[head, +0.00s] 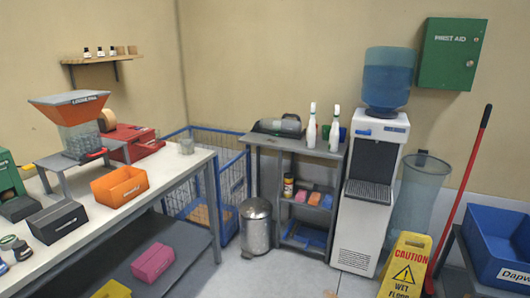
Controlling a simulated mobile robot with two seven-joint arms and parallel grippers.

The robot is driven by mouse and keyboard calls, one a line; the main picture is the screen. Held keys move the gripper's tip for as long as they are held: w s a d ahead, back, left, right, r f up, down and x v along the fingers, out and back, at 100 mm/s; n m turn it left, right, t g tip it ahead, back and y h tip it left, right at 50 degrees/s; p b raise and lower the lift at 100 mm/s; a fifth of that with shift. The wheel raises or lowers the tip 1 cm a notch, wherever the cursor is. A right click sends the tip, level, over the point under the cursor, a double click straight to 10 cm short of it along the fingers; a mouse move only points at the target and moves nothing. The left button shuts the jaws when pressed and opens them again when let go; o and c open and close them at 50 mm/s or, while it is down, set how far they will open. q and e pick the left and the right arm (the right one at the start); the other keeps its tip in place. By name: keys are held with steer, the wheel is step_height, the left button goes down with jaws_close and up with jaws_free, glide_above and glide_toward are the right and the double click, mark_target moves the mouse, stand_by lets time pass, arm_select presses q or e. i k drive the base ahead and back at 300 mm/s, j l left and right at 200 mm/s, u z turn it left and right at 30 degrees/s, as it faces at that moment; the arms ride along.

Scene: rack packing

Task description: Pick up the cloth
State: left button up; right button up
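No piece is clear enough for me to name surely as the cloth. A flat blue item (316,241), possibly folded cloth, lies on the bottom shelf of a grey shelf unit (262,142) against the back wall. On its middle shelf are small pink (301,196), orange (314,198) and blue (327,201) block-like pieces, too small to tell whether they are cloths or sponges. Neither of my grippers is in view.
A long workbench (190,164) with bins stands at left. A metal pedal bin (256,226) stands at the shelf unit's left front; a water cooler (365,190) is at its right. A yellow wet-floor sign (404,267) stands in front right.

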mark_target(300, 197)
steer(key=i, duration=1.95)
steer(key=i+l+u, duration=0.1)
steer(key=i, duration=1.85)
